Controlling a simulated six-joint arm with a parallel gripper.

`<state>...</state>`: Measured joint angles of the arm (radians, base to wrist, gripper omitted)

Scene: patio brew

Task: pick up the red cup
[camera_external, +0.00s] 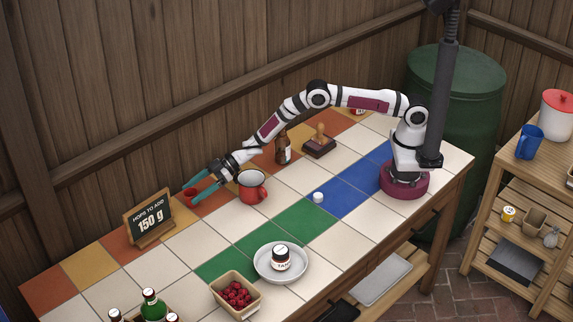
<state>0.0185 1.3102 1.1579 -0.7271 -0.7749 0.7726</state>
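A small red cup (190,195) shows between the fingertips of my gripper (189,196), over the orange tiles near the wall. The two teal fingers stand apart, one on either side of it, and partly hide it. I cannot tell whether they touch it, or whether it rests on the table. A larger red mug (253,191) with a pale inside and a handle stands upright on the tiles, just right of my gripper and apart from the fingers.
A chalkboard sign (150,219) stands close left of my gripper. A brown bottle (283,149) and a stamp-like tool (319,141) stand behind the mug. A white dish (260,272) with a jar and a berry basket (222,298) stand in front.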

